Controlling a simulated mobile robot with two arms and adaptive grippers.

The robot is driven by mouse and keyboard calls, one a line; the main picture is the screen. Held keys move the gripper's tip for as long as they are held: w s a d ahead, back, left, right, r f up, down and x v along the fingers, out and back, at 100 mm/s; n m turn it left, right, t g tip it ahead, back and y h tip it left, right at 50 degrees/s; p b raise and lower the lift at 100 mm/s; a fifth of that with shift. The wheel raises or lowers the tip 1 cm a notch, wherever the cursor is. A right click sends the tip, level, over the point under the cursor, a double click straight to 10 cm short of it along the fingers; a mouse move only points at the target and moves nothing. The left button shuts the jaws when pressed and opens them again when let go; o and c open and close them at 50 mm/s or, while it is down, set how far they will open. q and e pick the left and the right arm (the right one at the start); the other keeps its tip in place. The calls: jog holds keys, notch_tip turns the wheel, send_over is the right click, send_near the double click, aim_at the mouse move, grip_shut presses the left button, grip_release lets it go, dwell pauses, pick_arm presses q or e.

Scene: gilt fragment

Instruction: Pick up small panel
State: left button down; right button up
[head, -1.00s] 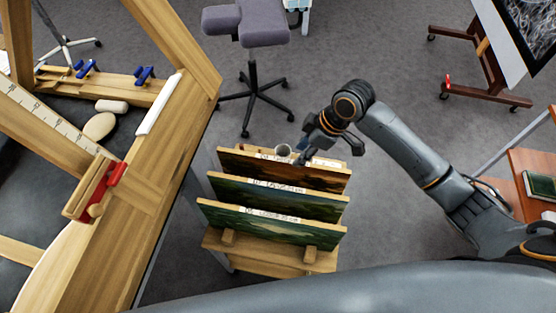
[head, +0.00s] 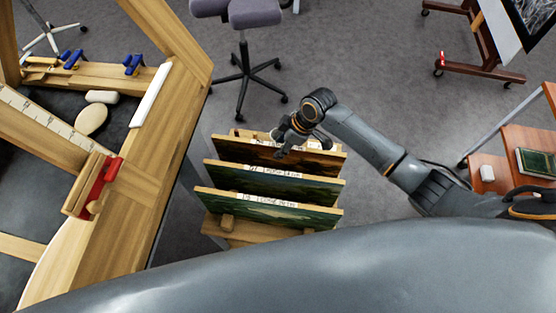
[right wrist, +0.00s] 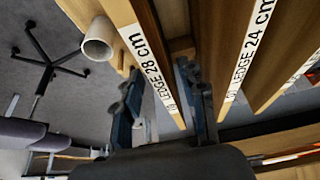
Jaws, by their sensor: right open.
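Three painted panels stand on edge in a wooden rack: the rear one (head: 315,160), the middle one (head: 310,187) and the front one (head: 250,209). Each has a white label along its top edge. In the right wrist view the rear panel (right wrist: 150,32) reads "LEDGE 28 cm" and the middle panel (right wrist: 238,28) "LEDGE 24 cm". The front label is too cut off to read. My right gripper (head: 298,146) is open over the rear panel's top edge. In the right wrist view its fingers (right wrist: 163,108) lie on either side of that panel. My left gripper is out of view.
A pale round hollow object (right wrist: 97,42) sits beside the rear panel. A wheeled stool (head: 243,70) stands behind the rack. A wooden table (head: 500,165) with a green book (head: 537,161) is at right.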

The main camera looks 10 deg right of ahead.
aim_at(278, 162)
jog(key=x, duration=0.3)
jog(key=shift+d, duration=0.1)
jog(key=shift+c, duration=0.7)
grip_shut()
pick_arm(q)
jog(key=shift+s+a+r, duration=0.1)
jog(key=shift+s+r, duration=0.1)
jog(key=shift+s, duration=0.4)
pick_arm(e)
jog(key=shift+r, duration=0.15)
